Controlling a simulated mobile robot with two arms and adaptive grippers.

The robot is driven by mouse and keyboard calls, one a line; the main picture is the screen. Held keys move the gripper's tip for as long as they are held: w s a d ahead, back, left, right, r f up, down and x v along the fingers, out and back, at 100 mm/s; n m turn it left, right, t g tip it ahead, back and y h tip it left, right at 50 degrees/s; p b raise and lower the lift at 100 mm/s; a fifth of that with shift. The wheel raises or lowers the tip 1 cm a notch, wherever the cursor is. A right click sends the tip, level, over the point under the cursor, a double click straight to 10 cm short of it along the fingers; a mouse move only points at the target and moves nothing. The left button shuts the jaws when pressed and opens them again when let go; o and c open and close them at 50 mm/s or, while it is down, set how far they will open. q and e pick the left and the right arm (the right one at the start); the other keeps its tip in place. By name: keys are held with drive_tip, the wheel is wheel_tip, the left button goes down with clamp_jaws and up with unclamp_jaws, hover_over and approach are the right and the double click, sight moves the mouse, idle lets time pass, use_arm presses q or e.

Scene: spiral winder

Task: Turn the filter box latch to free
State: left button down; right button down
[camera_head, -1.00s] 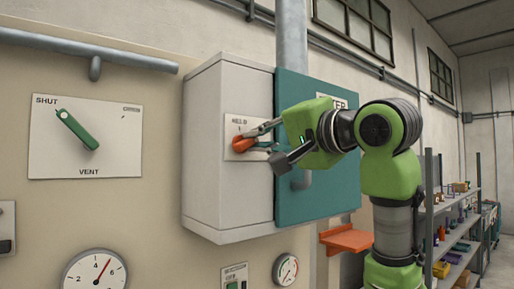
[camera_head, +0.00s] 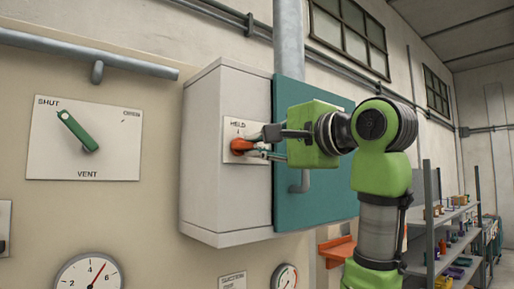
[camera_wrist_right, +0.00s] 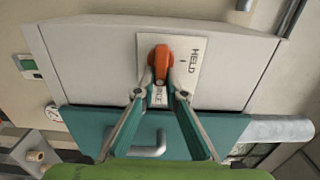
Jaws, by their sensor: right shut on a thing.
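The filter box latch (camera_head: 240,146) is an orange handle on a white plate (camera_head: 232,128) on the side of the pale grey filter box (camera_head: 210,200). The word HELD is at the plate's top in the head view. My right gripper (camera_head: 261,144) reaches in from the right and is shut on the latch's handle. In the right wrist view the orange latch (camera_wrist_right: 160,58) points down between the fingertips (camera_wrist_right: 160,82), toward a partly hidden label whose end letters show. HELD is off to its right there. My left gripper is not in view.
The box's teal door (camera_head: 318,205) with a grey bar handle (camera_head: 305,182) is close behind my right gripper. A green vent lever (camera_head: 78,132) on a white plate and a gauge (camera_head: 88,275) are on the wall to the left. Shelves (camera_head: 450,235) stand at the right.

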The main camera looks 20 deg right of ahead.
drive_tip(key=shift+f, duration=0.1)
drive_tip(key=c, duration=2.1)
unclamp_jaws()
drive_tip(key=v, duration=1.2)
drive_tip(key=shift+d, duration=0.1)
